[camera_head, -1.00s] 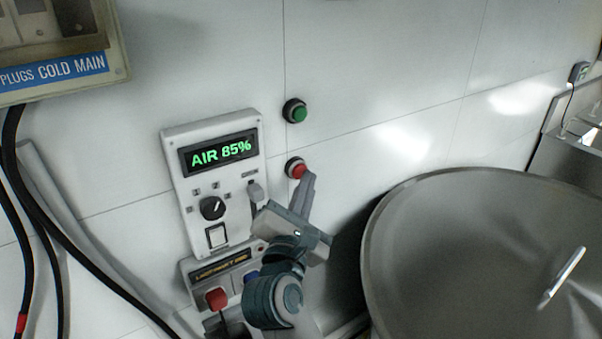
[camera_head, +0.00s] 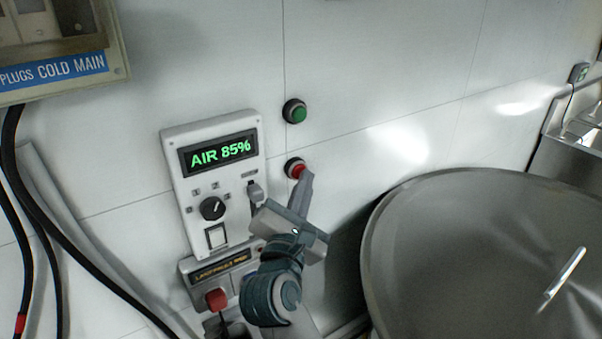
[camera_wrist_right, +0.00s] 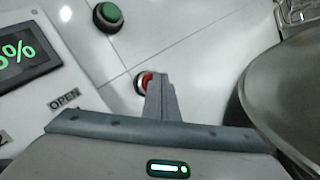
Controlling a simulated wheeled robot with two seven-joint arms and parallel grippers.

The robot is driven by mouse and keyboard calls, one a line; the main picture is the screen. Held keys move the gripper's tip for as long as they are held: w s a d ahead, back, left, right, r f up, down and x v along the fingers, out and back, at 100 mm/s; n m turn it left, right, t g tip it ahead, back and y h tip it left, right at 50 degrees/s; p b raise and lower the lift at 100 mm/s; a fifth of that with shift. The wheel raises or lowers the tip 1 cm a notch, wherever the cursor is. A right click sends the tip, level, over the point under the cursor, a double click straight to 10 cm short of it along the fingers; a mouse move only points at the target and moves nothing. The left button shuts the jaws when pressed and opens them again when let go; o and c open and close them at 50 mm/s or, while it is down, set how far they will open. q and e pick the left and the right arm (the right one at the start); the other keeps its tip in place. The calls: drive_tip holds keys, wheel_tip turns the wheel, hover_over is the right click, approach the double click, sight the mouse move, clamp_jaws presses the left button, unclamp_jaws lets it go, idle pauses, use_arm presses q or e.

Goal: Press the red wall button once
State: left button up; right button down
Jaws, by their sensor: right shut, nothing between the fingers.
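The red wall button (camera_head: 294,168) sits in a dark ring on the white wall, below a green button (camera_head: 298,112). My right gripper (camera_head: 304,184) is shut and empty, its fingertips just in front of the red button's lower right side. In the right wrist view the red button (camera_wrist_right: 142,82) is partly hidden behind the shut fingers (camera_wrist_right: 160,94). I cannot tell whether the fingertips touch the button. The green button (camera_wrist_right: 107,16) also shows there. My left gripper is not in view.
Left of the buttons is a control panel (camera_head: 178,142) reading AIR 85%, with a knob and switches. Below it is a box with a red knob (camera_head: 216,299). A large metal vessel (camera_head: 440,215) stands at right. Black cables (camera_head: 62,232) hang at left.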

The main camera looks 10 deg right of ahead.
drive_tip(key=shift+w, duration=0.15)
idle(0.6)
drive_tip(key=shift+s+d, duration=0.25)
drive_tip(key=shift+s, duration=0.6)
drive_tip(key=s, duration=0.1)
drive_tip(key=s+d, duration=0.1)
drive_tip(key=s, duration=0.2)
drive_tip(key=shift+s+d, duration=0.35)
idle(0.6)
